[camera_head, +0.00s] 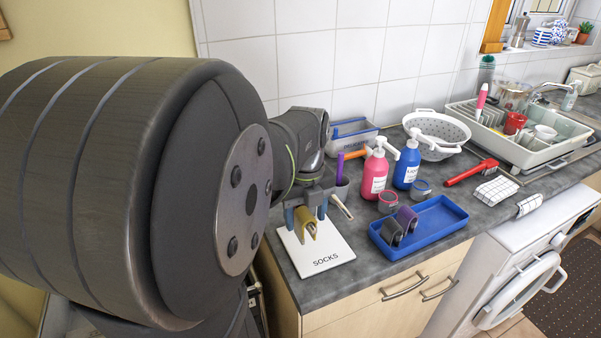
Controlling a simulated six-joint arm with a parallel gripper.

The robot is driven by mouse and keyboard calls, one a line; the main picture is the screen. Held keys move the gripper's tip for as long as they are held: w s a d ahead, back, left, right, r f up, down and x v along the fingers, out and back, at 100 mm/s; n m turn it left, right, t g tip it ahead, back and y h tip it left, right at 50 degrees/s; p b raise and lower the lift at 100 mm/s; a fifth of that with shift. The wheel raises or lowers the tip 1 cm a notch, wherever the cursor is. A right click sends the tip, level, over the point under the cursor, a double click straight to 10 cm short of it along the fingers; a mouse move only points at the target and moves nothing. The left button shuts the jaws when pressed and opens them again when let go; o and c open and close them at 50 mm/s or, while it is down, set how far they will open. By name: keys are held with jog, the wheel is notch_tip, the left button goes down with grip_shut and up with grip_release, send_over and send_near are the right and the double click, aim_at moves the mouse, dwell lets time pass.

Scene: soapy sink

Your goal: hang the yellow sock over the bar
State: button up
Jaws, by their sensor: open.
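The yellow sock (305,224) is a small folded or rolled piece at the white pad (324,260) marked SOCKS, at the left end of the counter. My gripper (306,211) is over the pad, pointing down, with its blue-grey fingers apart on either side of the sock. I cannot tell whether the fingers touch it, and part of the sock is hidden by the gripper. I cannot clearly make out the bar in this view.
A blue tray (446,215) holding purple and grey rolls (398,226) is right of the pad. Pink (375,176) and blue (407,168) pump bottles stand behind it, with a colander (437,151) further back. A red-handled brush (470,173) lies right. The counter's front edge is close.

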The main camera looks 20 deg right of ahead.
notch_tip(320, 180, up, 14)
jog(key=shift+r, duration=0.15)
dwell(0.4)
notch_tip(320, 180, down, 18)
jog(key=shift+r, duration=0.65)
